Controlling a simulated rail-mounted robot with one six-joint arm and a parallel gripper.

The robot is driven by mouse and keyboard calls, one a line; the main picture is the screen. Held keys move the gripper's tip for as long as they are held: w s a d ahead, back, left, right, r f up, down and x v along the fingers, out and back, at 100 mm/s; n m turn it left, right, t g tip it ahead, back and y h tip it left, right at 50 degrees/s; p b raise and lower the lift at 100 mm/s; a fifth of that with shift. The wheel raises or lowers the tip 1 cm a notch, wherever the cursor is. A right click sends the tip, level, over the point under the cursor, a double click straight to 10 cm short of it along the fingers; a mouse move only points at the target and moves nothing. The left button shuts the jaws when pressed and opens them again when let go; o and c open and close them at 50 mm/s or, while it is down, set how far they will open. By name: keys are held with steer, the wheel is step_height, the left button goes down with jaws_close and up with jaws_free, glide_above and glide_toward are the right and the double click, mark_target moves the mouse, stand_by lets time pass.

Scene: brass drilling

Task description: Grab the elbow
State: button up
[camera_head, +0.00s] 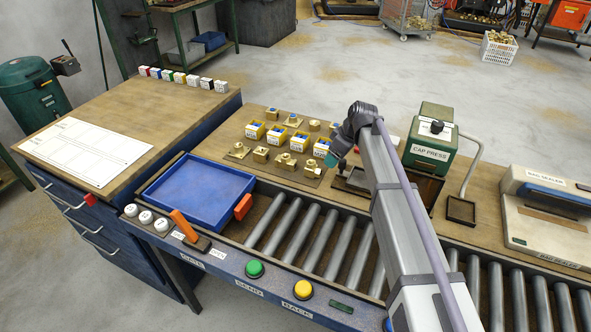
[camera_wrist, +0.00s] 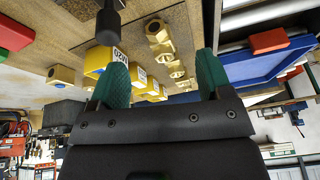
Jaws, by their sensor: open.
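Several brass fittings stand on the wooden bench in the head view, a front row with one fitting (camera_head: 260,155) and a back row with another (camera_head: 272,113). They are small, and I cannot tell surely which one is the elbow. My gripper (camera_head: 337,153) is above the bench at the right end of the front row. In the wrist view its teal fingers (camera_wrist: 160,78) are spread wide with nothing held between them. Brass fittings (camera_wrist: 158,31) show beyond and between the fingers, apart from them.
Yellow labelled bins (camera_head: 277,135) stand between the fitting rows. A blue tray (camera_head: 201,191) lies left of the rollers (camera_head: 305,227). The green cap press (camera_head: 430,144) stands close right of my arm, and a bag sealer (camera_head: 549,212) farther right.

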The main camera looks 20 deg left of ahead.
steer(key=n, duration=0.2)
glide_toward(313, 163)
steer(key=shift+x, duration=0.95)
steer(key=b+x, duration=0.3)
steer(key=x, duration=0.1)
steer(key=b+x, duration=0.2)
steer(key=shift+w+d+b, duration=0.1)
steer(key=shift+d+b, duration=0.2)
steer(key=b+x, duration=0.4)
steer(key=x, duration=0.1)
steer(key=shift+a+f+b, duration=0.1)
steer(key=shift+a+b, duration=0.15)
steer(key=shift+b, duration=0.15)
steer(key=shift+r, duration=0.3)
jaws_close()
